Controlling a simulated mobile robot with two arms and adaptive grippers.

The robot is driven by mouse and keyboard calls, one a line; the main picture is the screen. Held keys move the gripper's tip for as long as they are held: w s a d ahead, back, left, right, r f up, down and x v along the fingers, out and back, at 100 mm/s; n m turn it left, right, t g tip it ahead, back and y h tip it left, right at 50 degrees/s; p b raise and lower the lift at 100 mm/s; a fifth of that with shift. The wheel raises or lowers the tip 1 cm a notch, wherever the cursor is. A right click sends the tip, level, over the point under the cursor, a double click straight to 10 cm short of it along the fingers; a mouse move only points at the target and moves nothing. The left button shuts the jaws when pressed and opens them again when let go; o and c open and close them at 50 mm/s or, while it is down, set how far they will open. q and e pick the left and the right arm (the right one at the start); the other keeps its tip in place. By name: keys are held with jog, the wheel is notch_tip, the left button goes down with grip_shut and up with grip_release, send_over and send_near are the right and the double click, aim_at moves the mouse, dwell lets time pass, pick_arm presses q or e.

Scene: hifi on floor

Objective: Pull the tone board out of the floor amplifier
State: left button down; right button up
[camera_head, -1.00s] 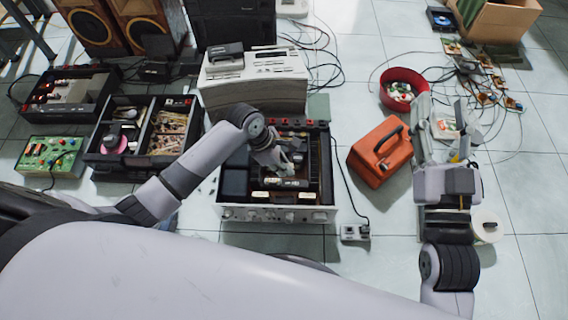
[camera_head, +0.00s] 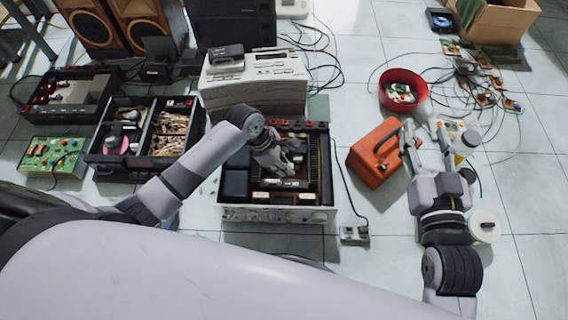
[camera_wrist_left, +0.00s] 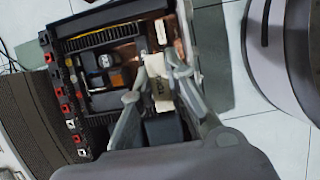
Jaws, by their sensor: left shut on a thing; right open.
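The floor amplifier (camera_head: 280,214) lies with its top open and its pale knobbed front panel towards me; its socket row (camera_wrist_left: 70,105) shows in the left wrist view. My left gripper (camera_head: 285,165) reaches down into the open chassis. In the left wrist view its fingers (camera_wrist_left: 160,82) are shut on a narrow pale piece, which I take as the tone board (camera_wrist_left: 162,97). Most of the board is hidden by the fingers, and I cannot tell whether it is still seated. My right gripper (camera_head: 427,138) is open and empty, beside the orange case.
An orange case (camera_head: 374,154) stands right of the amplifier, with a red bowl (camera_head: 404,90) behind it. A pale hi-fi unit (camera_head: 255,85) stands directly behind the amplifier. A dark parts box (camera_head: 148,130) is on the left. A power strip (camera_head: 354,233) and cable lie at front right.

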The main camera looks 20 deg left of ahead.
aim_at(291, 165)
pick_arm(q)
jog(key=shift+r+p, duration=0.3)
jog(key=shift+p, duration=0.05)
jog(key=shift+r+p, duration=0.2)
jog(key=shift+p, duration=0.15)
jog(key=shift+r+p, duration=0.25)
jog(key=shift+p, duration=0.15)
jog(key=shift+r+p, duration=0.2)
jog(key=shift+p, duration=0.1)
pick_arm(e)
jog(key=shift+s+d+f+g+h, duration=1.4)
jog(key=shift+s+f+g, duration=2.1)
jog(key=shift+f, duration=2.05)
pick_arm(q)
jog(key=shift+r, duration=0.15)
jog(key=shift+r+p, duration=0.45)
jog(key=shift+p, duration=0.45)
jog(key=shift+r+p, duration=0.75)
jog(key=shift+p, duration=0.35)
pick_arm(e)
jog(key=s+d+f+g, duration=0.1)
jog(key=s+d+g, duration=0.1)
jog(key=s, duration=0.3)
jog(key=s+d+f+g+h, duration=0.1)
jog(key=s+d+g, duration=0.1)
jog(key=s+g, duration=0.2)
jog(key=shift+s+f+m+g, duration=0.3)
jog(key=shift+s+m, duration=0.1)
jog(key=shift+s, duration=0.05)
